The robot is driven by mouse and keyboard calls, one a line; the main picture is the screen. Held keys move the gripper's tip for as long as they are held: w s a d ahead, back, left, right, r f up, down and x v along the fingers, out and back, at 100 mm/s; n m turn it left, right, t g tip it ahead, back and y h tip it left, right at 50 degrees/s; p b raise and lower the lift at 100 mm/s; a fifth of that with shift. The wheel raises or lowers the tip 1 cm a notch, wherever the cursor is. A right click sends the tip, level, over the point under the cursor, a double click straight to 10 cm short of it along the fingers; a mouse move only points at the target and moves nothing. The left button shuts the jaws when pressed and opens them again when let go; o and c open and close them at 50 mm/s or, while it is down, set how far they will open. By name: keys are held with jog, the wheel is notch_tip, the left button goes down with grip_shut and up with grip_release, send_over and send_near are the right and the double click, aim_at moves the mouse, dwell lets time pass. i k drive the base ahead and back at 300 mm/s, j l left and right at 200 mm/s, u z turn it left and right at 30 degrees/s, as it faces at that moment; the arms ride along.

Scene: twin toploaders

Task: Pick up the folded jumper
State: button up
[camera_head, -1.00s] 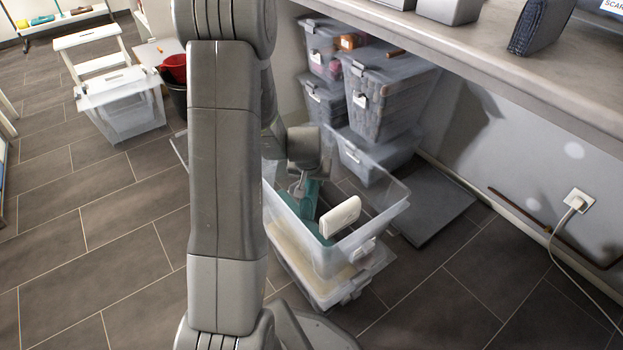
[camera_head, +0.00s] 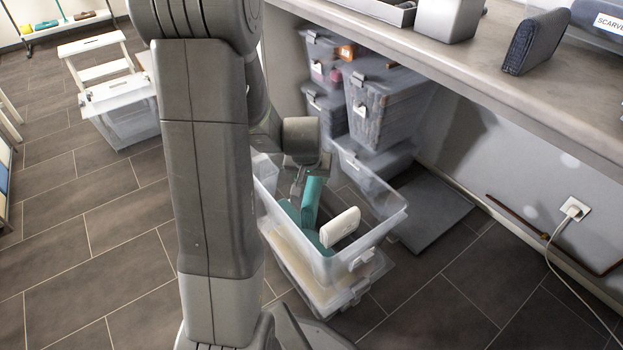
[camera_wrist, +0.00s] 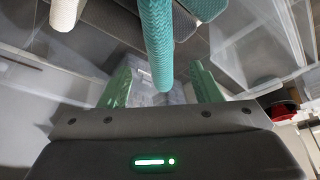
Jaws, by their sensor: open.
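A teal folded knit (camera_head: 312,203) stands on edge in an open clear bin (camera_head: 378,232); it looks like the folded jumper, but I see no label. In the wrist view the teal knit (camera_wrist: 157,45) hangs into the gap between the two green fingers of my gripper (camera_wrist: 160,74). My gripper is open, with a visible gap on each side of the knit. In the head view my gripper (camera_head: 299,184) is low over the bin at the knit's upper left, partly hidden by my arm.
A cream folded piece (camera_head: 340,227) and more teal cloth (camera_head: 290,211) share the bin. Stacked lidded bins (camera_head: 385,105) stand behind, under a counter (camera_head: 480,70). A dark folded piece (camera_head: 535,42) stands on the counter. Clear floor (camera_head: 85,250) lies at left.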

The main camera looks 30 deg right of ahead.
aim_at(536, 38)
jog(key=z, duration=2.5)
